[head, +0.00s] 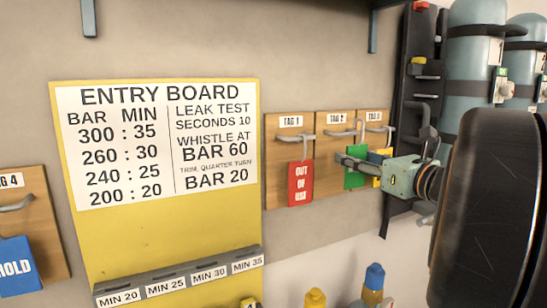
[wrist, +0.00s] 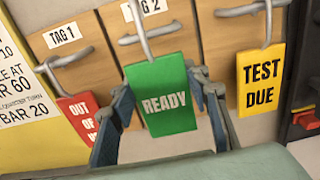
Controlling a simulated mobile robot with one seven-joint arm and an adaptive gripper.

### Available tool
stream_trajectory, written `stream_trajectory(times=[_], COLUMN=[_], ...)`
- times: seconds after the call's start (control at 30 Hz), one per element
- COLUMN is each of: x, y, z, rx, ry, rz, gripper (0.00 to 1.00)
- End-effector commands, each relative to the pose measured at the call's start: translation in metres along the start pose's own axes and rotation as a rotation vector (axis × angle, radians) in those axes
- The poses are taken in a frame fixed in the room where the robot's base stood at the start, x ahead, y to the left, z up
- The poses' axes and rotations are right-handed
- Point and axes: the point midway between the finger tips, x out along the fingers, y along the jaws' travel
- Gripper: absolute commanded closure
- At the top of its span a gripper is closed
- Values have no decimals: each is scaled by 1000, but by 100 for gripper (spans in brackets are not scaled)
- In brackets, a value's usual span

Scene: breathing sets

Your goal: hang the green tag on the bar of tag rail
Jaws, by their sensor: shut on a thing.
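My gripper (wrist: 160,107) is shut on the green tag (wrist: 165,98), which reads READY. It holds the tag roughly upright, with a finger on each side. In the head view my gripper (head: 357,163) and the green tag (head: 354,180) are in front of the TAG 2 and TAG 3 boards. A grey wire piece (wrist: 142,30) rises from the tag's top, close to the bar (wrist: 128,40) under the TAG 2 label. I cannot tell whether the wire is over the bar or only in front of it. The tag rail's TAG 2 board (head: 328,180) is behind.
A red tag (head: 300,184) hangs at TAG 1 on the left. A yellow TEST DUE tag (wrist: 260,82) hangs on the right. The yellow entry board (head: 150,235) is further left. Blue-grey cylinders (head: 475,60) and a black backplate (head: 423,60) stand right.

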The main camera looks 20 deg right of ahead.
Motion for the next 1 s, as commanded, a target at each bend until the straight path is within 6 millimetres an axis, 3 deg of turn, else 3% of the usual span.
stream_trajectory(times=[0.37, 0.6, 1.0], x=[23, 34, 33], y=[0, 0, 0], z=[0, -11, -24], rx=[1, 2, 1], ry=[0, -1, -1], rz=[-1, 0, -1], gripper=[73, 73, 73])
